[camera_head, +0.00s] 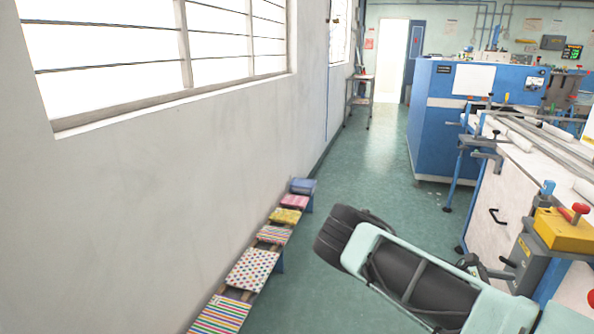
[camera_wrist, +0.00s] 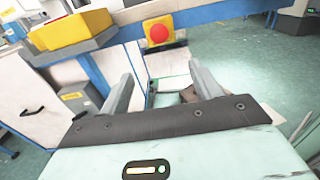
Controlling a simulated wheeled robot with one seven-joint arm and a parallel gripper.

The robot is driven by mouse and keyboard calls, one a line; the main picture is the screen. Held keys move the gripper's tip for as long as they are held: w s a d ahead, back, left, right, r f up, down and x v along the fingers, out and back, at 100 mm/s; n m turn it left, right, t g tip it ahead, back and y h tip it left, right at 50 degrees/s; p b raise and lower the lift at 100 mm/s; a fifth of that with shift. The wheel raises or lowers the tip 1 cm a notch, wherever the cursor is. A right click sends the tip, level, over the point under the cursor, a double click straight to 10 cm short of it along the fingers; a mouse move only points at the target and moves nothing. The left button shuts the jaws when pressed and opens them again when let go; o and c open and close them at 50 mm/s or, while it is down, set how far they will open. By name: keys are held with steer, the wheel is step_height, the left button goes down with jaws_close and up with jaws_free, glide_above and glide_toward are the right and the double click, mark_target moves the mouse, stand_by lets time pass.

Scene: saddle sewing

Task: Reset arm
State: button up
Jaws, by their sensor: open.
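My gripper (camera_wrist: 163,95) shows in the wrist view with its two grey fingers spread apart and nothing between them. Beyond the fingers is a red round button on a yellow plate (camera_wrist: 159,31), fixed to a blue rail (camera_wrist: 205,12). The fingers look apart from the button. In the head view my arm reaches across the lower right, in front of the machine bench; the fingers cannot be made out there.
A white and blue machine bench (camera_head: 492,215) with a yellow block (camera_head: 562,232) stands close at the right. A blue machine (camera_head: 436,125) stands farther back. The green aisle floor (camera_head: 375,160) is clear.

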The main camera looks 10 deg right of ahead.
steer(key=s+a+r+m+t+y+p, duration=0.15)
steer(key=a+y, duration=0.45)
steer(key=a, duration=1)
steer(key=a+r+m+t+y, duration=0.3)
steer(key=a+y, duration=0.2)
steer(key=a, duration=1)
steer(key=s+a+r+t+y+p, duration=0.1)
steer(key=s+a+r+t+y, duration=0.1)
steer(key=s+a+r, duration=0.5)
steer(key=s+a+r+t+y+p, duration=0.1)
steer(key=s+a+r+t+y, duration=0.1)
steer(key=s+a+r, duration=0.5)
steer(key=a+r+y, duration=0.1)
steer(key=a+r, duration=0.2)
steer(key=r, duration=0.1)
steer(key=shift+a+r+t, duration=0.35)
steer(key=shift+r, duration=0.05)
